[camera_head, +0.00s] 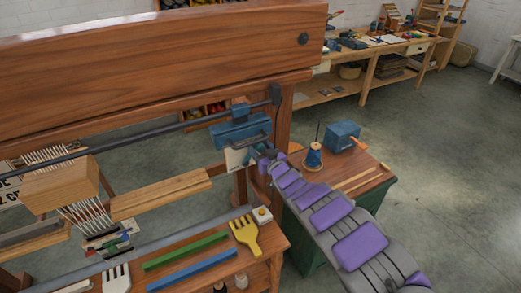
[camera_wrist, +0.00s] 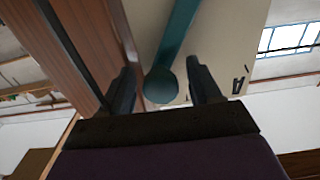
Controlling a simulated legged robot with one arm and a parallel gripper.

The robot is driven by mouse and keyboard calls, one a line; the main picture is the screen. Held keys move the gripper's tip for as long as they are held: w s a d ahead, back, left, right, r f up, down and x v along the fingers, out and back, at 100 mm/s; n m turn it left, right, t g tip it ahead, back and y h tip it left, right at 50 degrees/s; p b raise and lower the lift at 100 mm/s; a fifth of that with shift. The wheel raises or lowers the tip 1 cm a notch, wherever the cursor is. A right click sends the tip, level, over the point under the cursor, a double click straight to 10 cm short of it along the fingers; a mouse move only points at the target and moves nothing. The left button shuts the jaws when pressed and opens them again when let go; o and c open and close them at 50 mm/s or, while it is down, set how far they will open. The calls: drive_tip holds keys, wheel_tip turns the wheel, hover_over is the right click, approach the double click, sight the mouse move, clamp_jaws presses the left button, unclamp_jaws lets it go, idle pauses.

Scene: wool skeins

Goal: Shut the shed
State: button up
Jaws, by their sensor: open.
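A large wooden loom frame (camera_head: 150,75) fills the left of the head view. On its dark rail sits a blue housing (camera_head: 240,130) with a pale plate (camera_head: 236,158) below it. My gripper (camera_head: 264,160) is beside this plate at the right post. In the wrist view, my gripper's two dark fingers (camera_wrist: 160,78) stand apart on either side of a teal lever (camera_wrist: 180,35) with a round end. A gap shows at each side of it. A pale plate (camera_wrist: 225,40) lies behind. White threads (camera_head: 88,215) fan out around a wooden block (camera_head: 60,185) at the left.
A wooden bench (camera_head: 195,262) in front holds a yellow comb (camera_head: 245,235), green and blue bars. A green cabinet (camera_head: 355,205) to the right bears a blue box (camera_head: 342,135) and a spool (camera_head: 314,157). Open floor (camera_head: 450,180) lies at the right.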

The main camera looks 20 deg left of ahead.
drive_tip(key=shift+c, duration=0.4)
clamp_jaws()
